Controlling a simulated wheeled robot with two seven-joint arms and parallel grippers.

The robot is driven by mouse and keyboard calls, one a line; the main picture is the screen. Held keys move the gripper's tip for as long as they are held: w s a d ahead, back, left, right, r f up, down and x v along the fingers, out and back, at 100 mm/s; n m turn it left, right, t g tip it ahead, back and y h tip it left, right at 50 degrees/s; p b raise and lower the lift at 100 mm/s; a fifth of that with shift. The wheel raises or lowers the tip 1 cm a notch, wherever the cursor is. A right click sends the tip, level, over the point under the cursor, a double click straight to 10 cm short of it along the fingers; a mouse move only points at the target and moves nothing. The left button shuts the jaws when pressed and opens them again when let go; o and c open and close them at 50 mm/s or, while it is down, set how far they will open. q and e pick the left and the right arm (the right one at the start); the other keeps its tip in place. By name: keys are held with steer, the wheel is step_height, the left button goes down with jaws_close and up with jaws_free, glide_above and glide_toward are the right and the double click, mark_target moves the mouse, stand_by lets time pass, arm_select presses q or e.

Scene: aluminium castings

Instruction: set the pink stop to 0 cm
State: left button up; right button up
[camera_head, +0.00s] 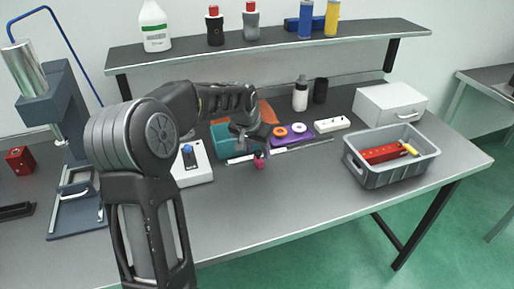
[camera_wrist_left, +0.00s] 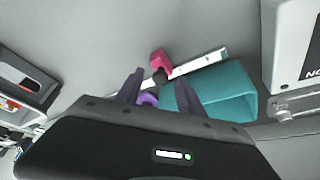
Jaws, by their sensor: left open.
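The pink stop (camera_head: 259,163) sits on a thin pale ruler rail (camera_head: 240,159) on the bench. The stop also shows in the left wrist view (camera_wrist_left: 158,60), beside a black part on the rail (camera_wrist_left: 208,60). I cannot read the scale marks. My left gripper (camera_head: 260,150) is over the rail, close to the stop. In the left wrist view its two dark fingers (camera_wrist_left: 158,84) are apart, with nothing between them that I can see held. The stop shows just beyond the fingertips. My right gripper is not in view.
A teal bin (camera_head: 229,142) stands just behind the rail. A purple holder (camera_head: 297,138) with orange and white rings lies right of the gripper. A white box with a blue knob (camera_head: 193,165) stands left. A grey crate (camera_head: 365,178) stands right. The front bench is clear.

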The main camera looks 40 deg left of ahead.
arm_select(q)
steer(key=shift+c, duration=0.4)
jaws_close()
stand_by(1.0)
